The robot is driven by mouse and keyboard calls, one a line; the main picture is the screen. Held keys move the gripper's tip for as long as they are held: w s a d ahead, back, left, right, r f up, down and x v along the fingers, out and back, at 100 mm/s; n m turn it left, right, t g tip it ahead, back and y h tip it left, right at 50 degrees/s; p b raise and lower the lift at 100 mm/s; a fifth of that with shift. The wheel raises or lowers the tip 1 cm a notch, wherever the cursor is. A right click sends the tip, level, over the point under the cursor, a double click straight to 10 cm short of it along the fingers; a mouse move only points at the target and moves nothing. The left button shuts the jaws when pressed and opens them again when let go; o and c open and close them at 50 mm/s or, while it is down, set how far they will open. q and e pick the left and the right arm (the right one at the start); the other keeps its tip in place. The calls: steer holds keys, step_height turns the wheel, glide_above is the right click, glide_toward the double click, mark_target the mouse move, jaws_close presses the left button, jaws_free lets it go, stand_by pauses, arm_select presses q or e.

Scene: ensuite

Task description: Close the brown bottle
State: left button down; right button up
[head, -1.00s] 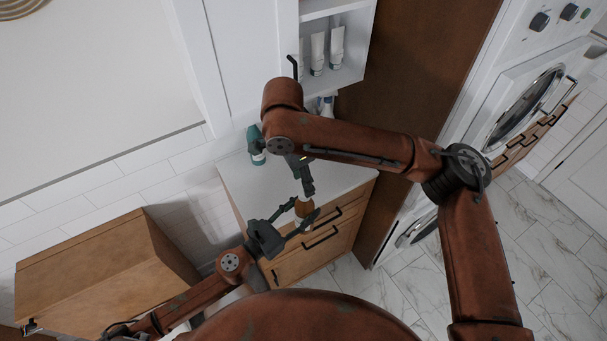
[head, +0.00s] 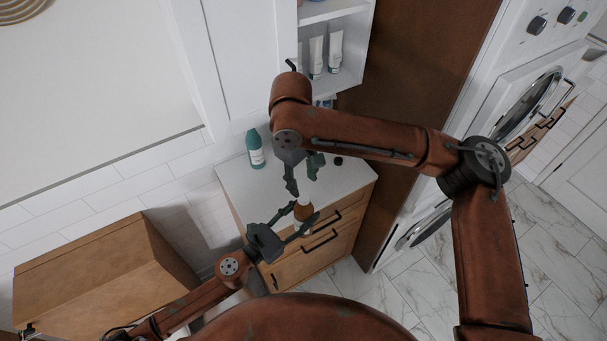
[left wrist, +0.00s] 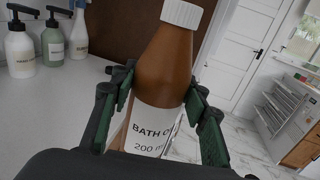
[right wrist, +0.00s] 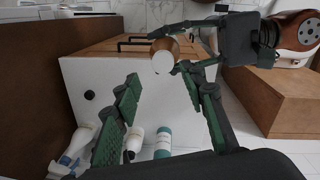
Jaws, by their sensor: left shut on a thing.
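The brown bottle (head: 304,212) is held upright in my left gripper (head: 306,216), above the front edge of the counter. In the left wrist view, the bottle (left wrist: 165,65) has a white label reading "BATH O…", and green-padded fingers (left wrist: 160,92) grip its sides. A white ribbed cap (left wrist: 182,14) sits on its neck; how tight it is cannot be told. In the right wrist view, the cap (right wrist: 163,63) is seen from above. My right gripper (head: 303,176) is open and empty, above and apart from the cap; its spread fingers (right wrist: 158,76) show in its own view.
A teal bottle (head: 255,150) stands at the back left of the white counter (head: 240,182). Several pump and spray bottles stand at the back, including a green one (left wrist: 54,42). A small dark round thing (right wrist: 89,95) lies on the counter. Drawers (head: 310,260) are below.

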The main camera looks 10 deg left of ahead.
mark_target(304, 196)
steer(key=n, duration=0.6)
steer(key=shift+r, duration=0.2)
steer(key=n, duration=0.5)
steer(key=shift+r+n, duration=0.2)
steer(key=shift+n, duration=0.1)
steer(key=n, duration=0.5)
steer(key=shift+d+r+n+y, duration=0.1)
steer(key=shift+r+n+y, duration=0.1)
steer(key=shift+n+y, duration=0.15)
steer(key=n, duration=0.6)
steer(key=shift+r+n, duration=0.25)
steer(key=shift+f, duration=0.1)
steer(key=shift+f, duration=3.9)
